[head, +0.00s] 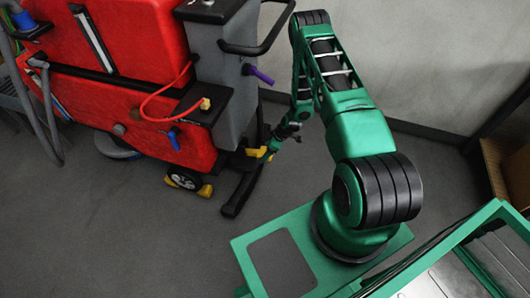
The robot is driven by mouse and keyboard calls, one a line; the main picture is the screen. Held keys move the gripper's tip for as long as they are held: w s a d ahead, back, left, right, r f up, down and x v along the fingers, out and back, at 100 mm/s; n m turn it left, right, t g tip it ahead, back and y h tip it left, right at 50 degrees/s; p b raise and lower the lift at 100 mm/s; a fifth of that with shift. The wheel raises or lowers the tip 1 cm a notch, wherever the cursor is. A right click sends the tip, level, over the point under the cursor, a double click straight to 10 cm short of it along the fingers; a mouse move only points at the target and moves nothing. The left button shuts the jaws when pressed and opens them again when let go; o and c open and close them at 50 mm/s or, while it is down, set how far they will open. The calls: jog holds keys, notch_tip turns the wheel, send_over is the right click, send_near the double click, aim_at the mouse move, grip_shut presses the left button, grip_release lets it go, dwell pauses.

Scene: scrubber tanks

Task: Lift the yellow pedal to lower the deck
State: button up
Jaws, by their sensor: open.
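The red and grey scrubber machine (130,90) stands at the upper left. A yellow pedal (254,152) sticks out low at its rear, above a black frame bar (240,190). My gripper (268,154) is open, reached down right beside the pedal. It partly covers the pedal, and I cannot tell whether the fingers touch it or are around it. The deck (118,147) shows only as a small round edge under the machine's left side; the rest is hidden.
Yellow pieces (205,190) sit at the black wheel (184,180). A purple handle (260,75) and a red hose (160,103) are on the machine. The wall (420,70) is close behind my arm. The floor at lower left is clear.

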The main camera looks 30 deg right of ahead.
jog(key=v, duration=0.9)
jog(key=shift+r, duration=0.25)
jog(key=s+d+r+m+g+h, duration=0.1)
jog(key=s+d+r+m, duration=0.15)
jog(key=r, duration=0.85)
jog(key=s+d+r+m+h, duration=0.1)
jog(key=s+r+m, duration=0.15)
jog(key=r, duration=0.85)
jog(key=s+d+r+m+g+h, duration=0.15)
jog(key=s+r, duration=0.25)
jog(key=r, duration=0.7)
jog(key=s+a+r+m, duration=0.1)
jog(key=s+r+m, duration=0.2)
jog(key=s+r, duration=0.2)
jog(key=s+a+r+m, duration=0.1)
jog(key=s+r+m, duration=0.2)
jog(key=s, duration=0.9)
jog(key=s+a+r+m, duration=0.1)
jog(key=s+r+m, duration=0.2)
jog(key=s+r, duration=0.5)
jog(key=shift+s+a+r+g, duration=0.3)
jog(key=shift+s+g, duration=0.15)
jog(key=shift+s, duration=0.25)
jog(key=shift+w+f, duration=0.1)
jog(key=shift+w, duration=0.05)
